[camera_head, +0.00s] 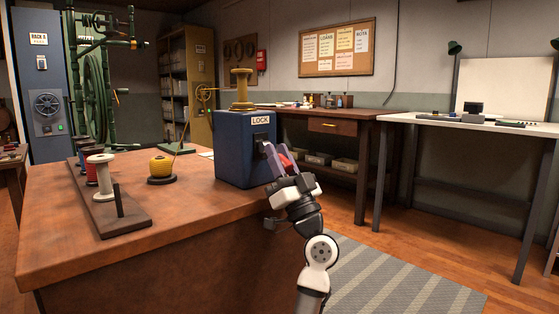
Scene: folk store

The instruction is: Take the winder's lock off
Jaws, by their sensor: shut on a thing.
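The winder is a blue box (236,162) with a white "LOCK" label (261,120) near the top of its right-hand face. It stands on the brown table at its right end. A wooden spool (241,90) stands upright on top of it. My gripper (273,157) is at the box's labelled face, below the label, with its purple fingers closed against a dark part there. A red piece (285,162) shows beside the fingers. The fingers hide most of the held part, probably the lock lever, so its position cannot be told.
On the table (190,209), a rack (114,215) holds a white spool (101,173) and a red one. A yellow spool (162,168) stands near the middle. A workbench (330,116) and a white-topped table (470,123) stand behind. The striped mat (400,283) is clear.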

